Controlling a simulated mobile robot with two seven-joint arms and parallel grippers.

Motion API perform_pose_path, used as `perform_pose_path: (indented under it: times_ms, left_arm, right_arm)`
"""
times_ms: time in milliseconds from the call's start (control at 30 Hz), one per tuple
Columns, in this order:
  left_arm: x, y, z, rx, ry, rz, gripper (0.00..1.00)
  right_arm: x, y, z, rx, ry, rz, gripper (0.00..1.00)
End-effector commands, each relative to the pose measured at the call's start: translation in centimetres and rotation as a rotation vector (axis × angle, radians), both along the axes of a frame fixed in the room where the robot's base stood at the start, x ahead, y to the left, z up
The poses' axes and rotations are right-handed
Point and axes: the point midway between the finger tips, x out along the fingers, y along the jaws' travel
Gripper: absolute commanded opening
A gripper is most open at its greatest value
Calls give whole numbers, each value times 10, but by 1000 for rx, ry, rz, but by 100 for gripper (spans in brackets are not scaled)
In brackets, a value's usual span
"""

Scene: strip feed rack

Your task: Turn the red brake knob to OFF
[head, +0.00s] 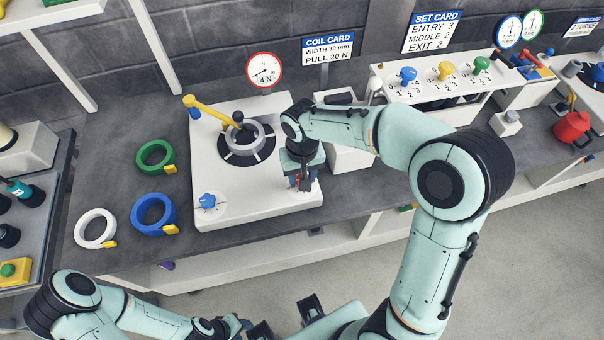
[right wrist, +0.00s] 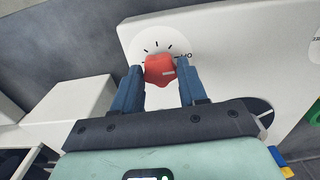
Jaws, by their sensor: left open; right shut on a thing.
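The red brake knob (right wrist: 160,69) is on the front right part of the white machine plate (right wrist: 140,30), with black tick marks around it. My right gripper (right wrist: 159,84) is shut on the knob, one blue finger at each side. In the head view my right gripper (head: 304,184) comes down onto the plate and mostly hides the knob. My left gripper (head: 286,320) is open and empty at the bottom edge, away from the plate.
A blue knob (head: 208,201) is at the plate's front left. Green (head: 143,160), blue (head: 139,220) and white (head: 82,236) coils lie left. A gauge (head: 265,69) stands behind.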

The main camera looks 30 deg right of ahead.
Motion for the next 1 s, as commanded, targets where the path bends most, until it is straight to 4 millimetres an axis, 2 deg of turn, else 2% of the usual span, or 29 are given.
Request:
perform_pose_path:
  times_ms: [567, 600, 633, 667, 1000]
  left_arm:
    - [0, 0, 0, 0, 0, 0, 43]
    - [0, 0, 0, 0, 0, 0, 43]
    - [0, 0, 0, 0, 0, 0, 43]
    - [0, 0, 0, 0, 0, 0, 43]
    - [0, 0, 0, 0, 0, 0, 43]
  right_arm:
    - [1, 0, 1, 0, -4, -30, 12]
    - [1, 0, 1, 0, -4, -30, 55]
    - [1, 0, 1, 0, -3, -30, 65]
    - [1, 0, 1, 0, -3, -30, 67]
    - [1, 0, 4, 1, -2, -29, 67]
